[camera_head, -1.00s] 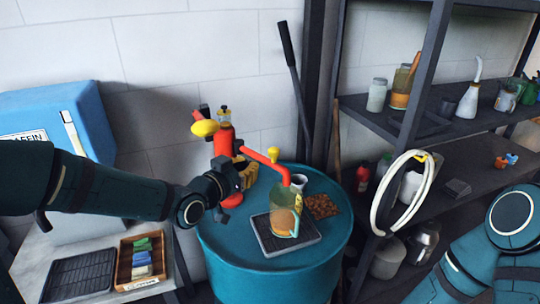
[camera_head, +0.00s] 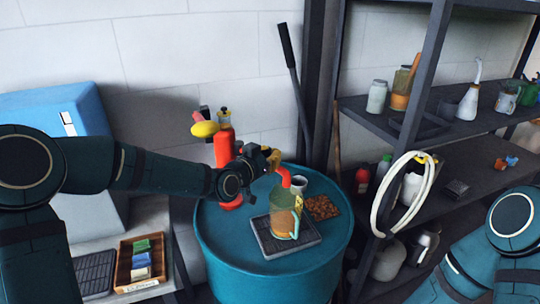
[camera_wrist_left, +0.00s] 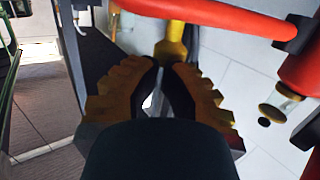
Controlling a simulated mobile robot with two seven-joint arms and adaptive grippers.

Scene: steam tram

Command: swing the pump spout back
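The red hand pump (camera_head: 224,150) stands on the teal drum with its red spout (camera_head: 285,178) reaching right, over a glass jug (camera_head: 286,213) of amber liquid. My left gripper (camera_head: 266,158) is at the spout and hides most of it. In the left wrist view the spout (camera_wrist_left: 215,18) crosses the top, with a yellow knob (camera_wrist_left: 172,42) hanging down from it in the picture. My left fingertips (camera_wrist_left: 166,66) are close together at the knob's end, with a narrow gap. I cannot tell whether they grip it. My right gripper is out of view; only its arm shows.
The jug stands on a dark tray (camera_head: 270,243) on the teal drum (camera_head: 225,245). A white cup (camera_head: 299,184) and brown mat (camera_head: 322,207) lie close behind. A dark lever (camera_head: 294,75) leans at the wall. A shelf rack (camera_head: 420,110) stands right.

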